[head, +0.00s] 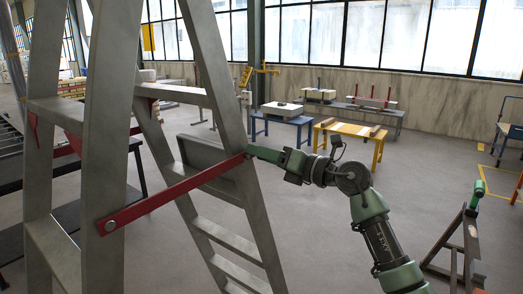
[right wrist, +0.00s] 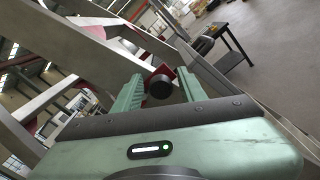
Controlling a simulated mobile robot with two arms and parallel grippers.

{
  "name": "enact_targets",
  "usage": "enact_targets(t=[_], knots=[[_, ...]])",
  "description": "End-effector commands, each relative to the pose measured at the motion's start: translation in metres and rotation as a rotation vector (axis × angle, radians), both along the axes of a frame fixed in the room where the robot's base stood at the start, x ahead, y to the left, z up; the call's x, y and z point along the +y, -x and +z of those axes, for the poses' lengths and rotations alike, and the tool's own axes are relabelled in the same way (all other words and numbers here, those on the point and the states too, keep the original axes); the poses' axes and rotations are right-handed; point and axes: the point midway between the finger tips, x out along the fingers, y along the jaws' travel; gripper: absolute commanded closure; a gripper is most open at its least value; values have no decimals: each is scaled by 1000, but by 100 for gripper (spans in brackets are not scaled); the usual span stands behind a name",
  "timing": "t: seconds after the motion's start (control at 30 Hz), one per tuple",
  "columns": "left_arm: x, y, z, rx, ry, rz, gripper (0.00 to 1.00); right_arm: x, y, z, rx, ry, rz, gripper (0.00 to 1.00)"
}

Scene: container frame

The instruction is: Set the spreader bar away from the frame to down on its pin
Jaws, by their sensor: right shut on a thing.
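The red spreader bar (head: 170,193) slants across the grey frame (head: 104,120) in the head view. Its lower left end sits on a round bolt at one upright, and its upper right end reaches the other sloping leg. My right gripper (head: 250,152) is at that upper right end, shut on the bar. In the right wrist view the fingers of my right gripper (right wrist: 160,88) stand either side of a dark round knob (right wrist: 159,87) in front of the red bar end (right wrist: 164,72). The pin is hidden; I cannot tell whether the bar touches it. My left gripper is not in view.
Frame rungs (head: 222,238) and a grey plate (head: 201,151) lie close to the gripper. A blue table (head: 282,117) and a yellow table (head: 350,130) stand behind. The floor between is clear.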

Motion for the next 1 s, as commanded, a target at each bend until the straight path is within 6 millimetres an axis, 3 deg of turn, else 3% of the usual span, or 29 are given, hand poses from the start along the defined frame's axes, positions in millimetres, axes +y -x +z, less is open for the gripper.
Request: enact_targets(t=[0.03, 0.13, 0.17, 0.2, 0.73, 1.0], knots=[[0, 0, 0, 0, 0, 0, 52, 1, 0, -9, 15, 11, 4, 100], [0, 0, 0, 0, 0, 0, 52, 1, 0, -11, 17, 13, 5, 100], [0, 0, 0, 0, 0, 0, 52, 1, 0, -11, 18, 15, 5, 56], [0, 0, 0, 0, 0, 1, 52, 1, 0, -12, 18, 15, 5, 52], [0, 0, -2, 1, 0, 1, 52, -1, 0, -7, 9, 9, 0, 52], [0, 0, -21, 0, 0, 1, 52, -33, 23, -11, 7, 13, -1, 52]])
